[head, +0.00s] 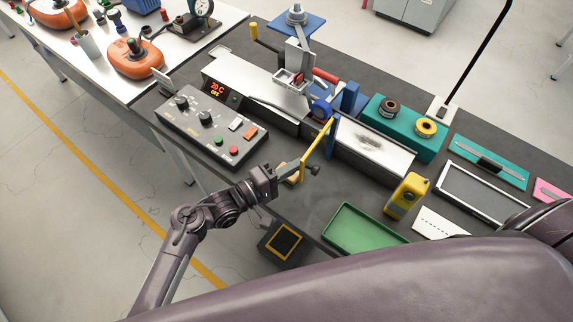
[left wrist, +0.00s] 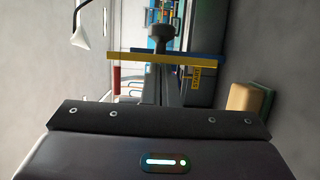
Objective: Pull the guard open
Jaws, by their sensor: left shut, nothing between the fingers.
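The guard shows in the head view as a yellow bar (head: 319,149) beside a blue upright plate (head: 333,131) on the bench machine. A dark knob (head: 314,170) sticks out at its near end. My left gripper (head: 292,178) is shut and empty, pointing at the knob from the front left. Its narrow fingers (left wrist: 168,92) line up below the knob. I cannot tell whether they touch it. My right gripper is not in view.
A tan block (head: 287,169) lies close by my left gripper. A yellow meter (head: 407,195) and a green tray (head: 362,230) are to the right.

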